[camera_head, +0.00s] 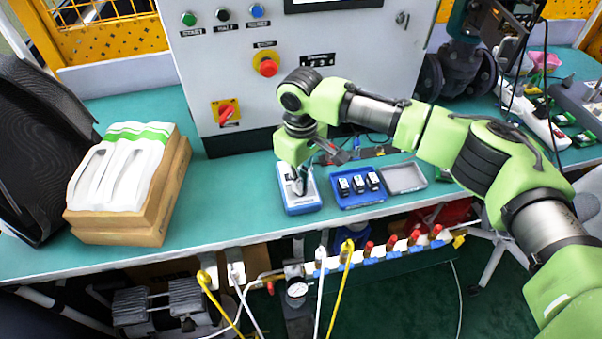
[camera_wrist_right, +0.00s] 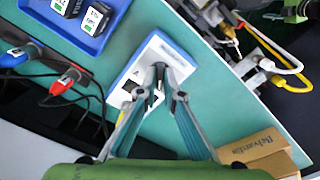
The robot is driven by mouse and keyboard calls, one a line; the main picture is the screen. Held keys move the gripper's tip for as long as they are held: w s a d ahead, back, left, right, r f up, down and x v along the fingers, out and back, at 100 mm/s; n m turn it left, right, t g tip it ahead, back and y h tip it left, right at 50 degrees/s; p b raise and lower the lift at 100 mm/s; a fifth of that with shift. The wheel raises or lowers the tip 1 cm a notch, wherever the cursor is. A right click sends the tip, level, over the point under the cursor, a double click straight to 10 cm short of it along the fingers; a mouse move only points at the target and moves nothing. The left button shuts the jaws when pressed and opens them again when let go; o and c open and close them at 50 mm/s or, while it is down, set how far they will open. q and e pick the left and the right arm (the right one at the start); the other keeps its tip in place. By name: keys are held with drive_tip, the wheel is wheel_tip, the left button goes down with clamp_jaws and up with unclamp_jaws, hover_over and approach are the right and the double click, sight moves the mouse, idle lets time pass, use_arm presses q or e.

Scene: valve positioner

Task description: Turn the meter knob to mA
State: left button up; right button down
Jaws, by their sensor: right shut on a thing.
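The meter (camera_head: 303,208) is a blue-edged box with a white face, lying on the green bench top near its front edge. It also shows in the wrist view (camera_wrist_right: 181,58). My right gripper (camera_head: 299,184) reaches down onto the meter's face from above. In the wrist view its two fingertips (camera_wrist_right: 160,73) are close together over the middle of the meter, shut on the knob. The knob itself is mostly hidden between the fingertips, and I cannot read its dial position. My left gripper is in neither view.
A blue tray (camera_head: 361,201) with small black-and-white modules stands right of the meter, beside an open grey tray (camera_head: 403,178). Test leads with red (camera_wrist_right: 62,84) and blue (camera_wrist_right: 14,57) probes lie nearby. Cardboard boxes (camera_head: 120,237) stand left. A control cabinet (camera_head: 215,75) rises behind.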

drive_tip(key=m+p, duration=0.1)
drive_tip(key=p, duration=0.1)
drive_tip(key=m+p, duration=0.3)
drive_tip(key=p, duration=0.2)
drive_tip(key=shift+r+m, duration=0.25)
drive_tip(key=shift+m, duration=0.15)
drive_tip(key=shift+f+m+p, duration=0.2)
drive_tip(key=shift+m+p, duration=0.9)
drive_tip(key=shift+p, duration=0.15)
drive_tip(key=c, duration=2.2)
unclamp_jaws()
drive_tip(key=shift+r, duration=0.15)
wheel_tip(320, 180, up, 12)
drive_tip(key=shift+f, duration=0.2)
